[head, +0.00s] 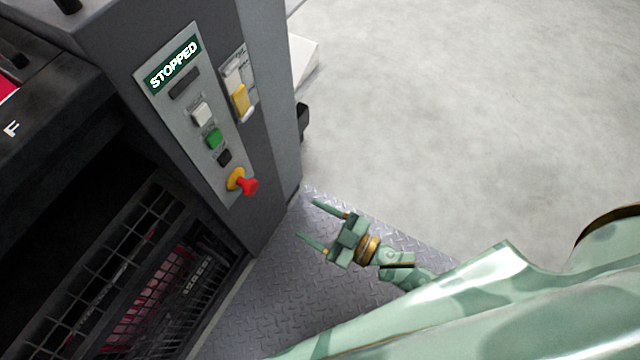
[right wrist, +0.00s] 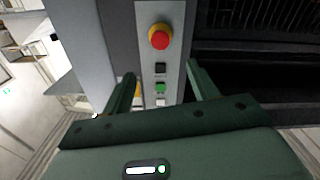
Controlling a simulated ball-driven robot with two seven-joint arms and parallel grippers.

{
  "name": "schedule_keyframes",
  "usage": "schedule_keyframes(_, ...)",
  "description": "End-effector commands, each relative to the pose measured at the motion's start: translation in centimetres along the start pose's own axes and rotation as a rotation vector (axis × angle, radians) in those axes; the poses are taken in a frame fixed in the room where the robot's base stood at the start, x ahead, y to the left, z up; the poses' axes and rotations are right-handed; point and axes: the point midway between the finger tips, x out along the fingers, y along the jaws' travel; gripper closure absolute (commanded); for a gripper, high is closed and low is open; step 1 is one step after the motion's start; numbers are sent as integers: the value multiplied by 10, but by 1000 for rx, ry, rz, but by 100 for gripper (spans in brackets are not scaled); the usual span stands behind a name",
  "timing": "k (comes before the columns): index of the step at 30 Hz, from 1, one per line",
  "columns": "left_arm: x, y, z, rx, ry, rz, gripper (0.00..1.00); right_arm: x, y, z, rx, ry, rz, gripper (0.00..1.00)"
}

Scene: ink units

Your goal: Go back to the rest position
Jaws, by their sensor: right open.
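My right gripper (head: 310,222) is open and empty in the head view, above the metal tread plate and to the right of the machine's control panel. In the right wrist view its two fingers (right wrist: 160,85) stand apart, with the panel seen between and beyond them. The control panel (head: 190,105) has a sign reading STOPPED (head: 174,64). Below the sign are a white button (head: 201,113), a green button (head: 213,138), a black button (head: 224,157) and a red emergency stop knob (head: 247,186) on a yellow base. The gripper is apart from all of them. My left gripper is not in view.
The grey machine (head: 275,110) fills the left, with a yellow switch (head: 240,99) on its side and a black wire grille (head: 100,270) below. The tread plate (head: 270,300) lies at its foot. The pale floor (head: 460,110) at the right is clear.

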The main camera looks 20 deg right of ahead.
Motion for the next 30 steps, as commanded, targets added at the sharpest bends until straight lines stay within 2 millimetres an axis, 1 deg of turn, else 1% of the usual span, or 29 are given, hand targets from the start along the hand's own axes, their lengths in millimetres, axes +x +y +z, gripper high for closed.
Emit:
schedule_keyframes(4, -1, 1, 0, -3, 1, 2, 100, -6, 0, 0, 0, 0, 0, 41)
schedule_keyframes(19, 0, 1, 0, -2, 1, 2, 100, -6, 0, 1, 0, -1, 0, 41)
schedule_keyframes(21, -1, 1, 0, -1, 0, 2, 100, -8, -1, 5, 3, -19, 4, 41)
schedule_keyframes(23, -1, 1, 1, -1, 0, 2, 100, -15, -3, 18, 12, -67, 14, 41)
schedule_keyframes(26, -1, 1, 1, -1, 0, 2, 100, -43, -11, 62, 43, -240, 46, 41)
schedule_keyframes(27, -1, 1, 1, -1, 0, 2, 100, -62, -17, 86, 60, -337, 60, 41)
schedule_keyframes(29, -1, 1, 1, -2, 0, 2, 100, -96, -29, 122, 89, -500, 77, 41)
schedule_keyframes(30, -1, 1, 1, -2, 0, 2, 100, -124, -39, 146, 111, -617, 84, 41)
